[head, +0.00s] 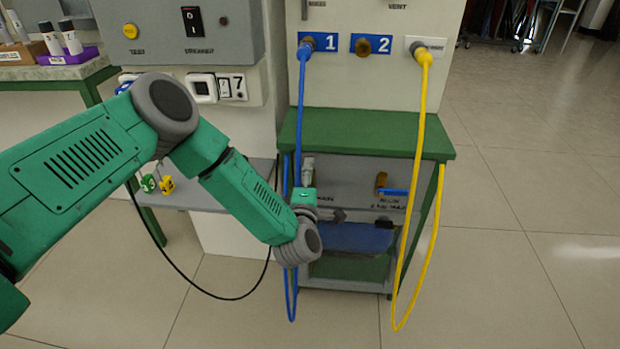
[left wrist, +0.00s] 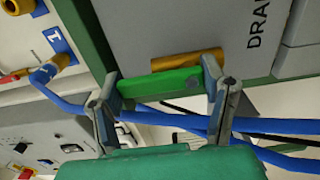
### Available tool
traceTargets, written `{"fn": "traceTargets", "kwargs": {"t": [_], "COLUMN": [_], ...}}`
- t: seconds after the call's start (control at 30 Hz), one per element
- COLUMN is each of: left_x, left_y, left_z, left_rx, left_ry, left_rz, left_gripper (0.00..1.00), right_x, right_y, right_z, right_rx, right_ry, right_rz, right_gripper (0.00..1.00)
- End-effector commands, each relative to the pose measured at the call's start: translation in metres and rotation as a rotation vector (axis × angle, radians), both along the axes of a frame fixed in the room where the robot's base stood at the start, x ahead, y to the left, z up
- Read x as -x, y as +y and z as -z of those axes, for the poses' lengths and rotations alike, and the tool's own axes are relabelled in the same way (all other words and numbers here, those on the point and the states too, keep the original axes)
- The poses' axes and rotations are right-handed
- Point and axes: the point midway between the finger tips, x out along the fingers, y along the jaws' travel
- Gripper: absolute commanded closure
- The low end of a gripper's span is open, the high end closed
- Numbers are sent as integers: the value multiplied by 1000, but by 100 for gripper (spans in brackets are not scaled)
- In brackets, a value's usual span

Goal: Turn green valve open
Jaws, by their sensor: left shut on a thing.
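The green valve's bright green handle (left wrist: 160,84) is between the two fingers of my left gripper (left wrist: 162,90) in the left wrist view, with a finger at each end. A brass valve piece (left wrist: 188,60) lies right beside the handle, on a grey panel with a partly cut-off label "DRA". In the head view my left gripper (head: 328,214) is at the front of the green-topped cabinet, left of centre, and it hides the green valve there. My right gripper is in neither view.
A blue hose (head: 299,120) hangs from port 1 close beside my left gripper. A yellow hose (head: 424,120) loops down at the right. A second valve with a blue handle (head: 394,192) sits right of my gripper.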

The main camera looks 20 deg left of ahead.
Motion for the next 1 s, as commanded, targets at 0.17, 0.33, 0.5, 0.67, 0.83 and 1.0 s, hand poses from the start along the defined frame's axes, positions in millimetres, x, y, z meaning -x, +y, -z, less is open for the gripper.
{"fn": "traceTargets", "kwargs": {"t": [0.17,0.33,0.5,0.67,0.83,1.0], "left_x": [3,2,13,42,78,104], "left_y": [0,0,-3,-12,-22,-29], "left_z": [5,3,3,4,5,6], "left_rx": [1,0,1,1,2,2], "left_ry": [12,7,8,11,13,13], "left_rz": [0,0,2,3,3,2], "left_gripper": [14,14,14,14,14,14], "right_x": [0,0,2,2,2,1], "right_y": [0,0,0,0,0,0], "right_z": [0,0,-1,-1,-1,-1], "right_rx": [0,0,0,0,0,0], "right_ry": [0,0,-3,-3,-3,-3], "right_rz": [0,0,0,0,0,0], "right_gripper": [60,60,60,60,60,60]}}
